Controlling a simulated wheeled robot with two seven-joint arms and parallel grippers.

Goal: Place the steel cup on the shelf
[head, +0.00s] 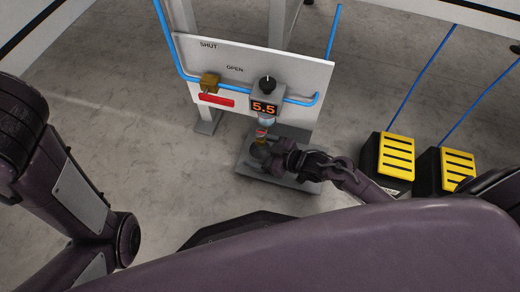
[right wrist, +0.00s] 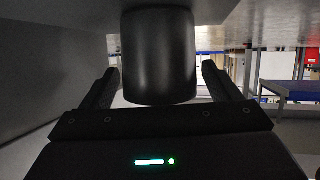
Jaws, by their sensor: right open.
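The steel cup (right wrist: 158,55) shows in the right wrist view as a dark grey cylinder between the two fingers of my right gripper (right wrist: 158,88). The fingers stand apart on either side, with slim gaps visible beside the cup. In the head view the right gripper (head: 272,155) reaches in from the right, low over a grey plate-like shelf (head: 248,173) under the dispenser. The cup (head: 259,152) is small there and partly covered by the gripper. I cannot tell whether it touches the plate. My left gripper is out of view; only the left arm shows.
A white panel (head: 310,75) marked SHUT and OPEN carries a blue pipe (head: 183,55), a red lever (head: 216,100) near SHUT and a display (head: 264,108) reading 5.5. Two yellow-topped black boxes (head: 396,154) (head: 457,166) stand on the right. The floor at left is clear.

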